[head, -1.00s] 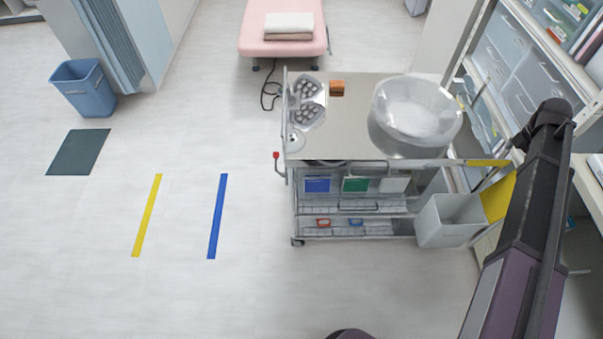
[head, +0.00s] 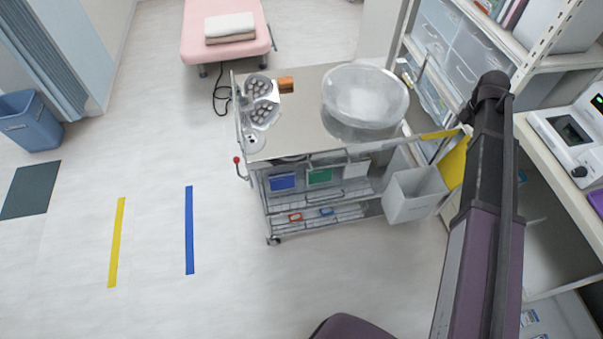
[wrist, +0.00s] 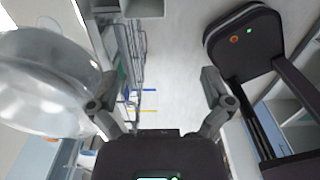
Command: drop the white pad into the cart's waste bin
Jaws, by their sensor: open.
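The cart (head: 318,133) stands in the middle of the head view. A light grey open waste bin (head: 414,195) hangs at its right end. Its inside looks empty from here, though the bottom is hard to see. I cannot make out the white pad in either view. My gripper (wrist: 158,82) is open in the wrist view, with its fingers spread wide and nothing between them. A large clear bowl (wrist: 45,85) fills the left of that view beside my left finger. My gripper is not clearly visible in the head view.
The clear bowl (head: 364,100), an orange-brown block (head: 286,84) and metal trays (head: 262,103) are on the cart top. A shelf unit (head: 468,50) and a counter with a device (head: 574,138) stand close on the right. Floor left of the cart is open, with yellow and blue strips.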

